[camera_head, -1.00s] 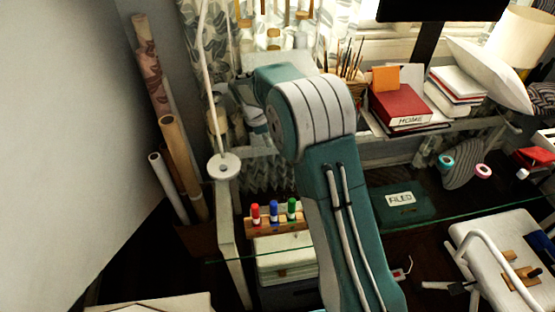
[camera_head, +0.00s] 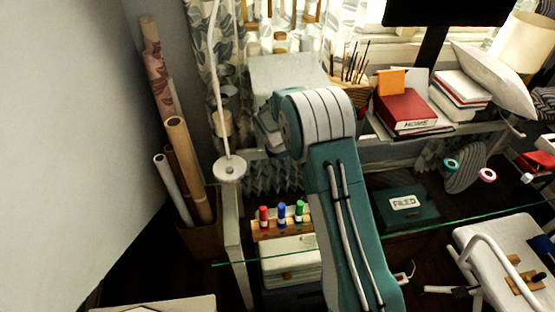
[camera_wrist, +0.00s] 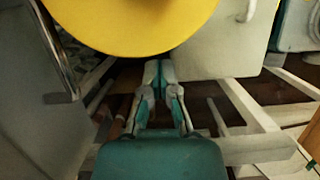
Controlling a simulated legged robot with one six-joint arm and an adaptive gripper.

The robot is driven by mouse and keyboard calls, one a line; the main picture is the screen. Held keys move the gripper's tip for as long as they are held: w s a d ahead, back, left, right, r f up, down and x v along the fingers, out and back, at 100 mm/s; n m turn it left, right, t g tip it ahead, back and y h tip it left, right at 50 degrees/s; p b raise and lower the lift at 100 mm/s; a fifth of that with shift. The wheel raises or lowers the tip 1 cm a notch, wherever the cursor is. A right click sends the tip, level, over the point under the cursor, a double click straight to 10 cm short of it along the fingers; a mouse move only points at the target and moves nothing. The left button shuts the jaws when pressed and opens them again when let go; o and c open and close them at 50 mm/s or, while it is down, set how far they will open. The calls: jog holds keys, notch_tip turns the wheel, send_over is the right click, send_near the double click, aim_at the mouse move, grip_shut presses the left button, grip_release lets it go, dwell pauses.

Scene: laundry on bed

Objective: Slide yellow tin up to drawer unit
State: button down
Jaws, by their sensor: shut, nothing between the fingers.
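The yellow tin (camera_wrist: 130,22) fills the top of the wrist view as a large round yellow shape, cut off by the frame edge. My gripper (camera_wrist: 158,66) is shut and empty, its fingertips just below the tin's lower edge in that view; I cannot tell if they touch it. A pale flat panel (camera_wrist: 218,42) stands right of the tin, perhaps part of the drawer unit. In the head view a pale box-like unit (camera_head: 288,72) stands on the far shelf by the curtain. My arm hides the gripper there, and I cannot make out the tin.
A grey panel with a metal handle (camera_wrist: 58,55) is at the left of the wrist view.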

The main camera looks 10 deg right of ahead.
jog(key=shift+d, duration=1.15)
jog(key=shift+s+d, duration=0.1)
jog(key=shift+d, duration=0.9)
jog(key=v, duration=1.2)
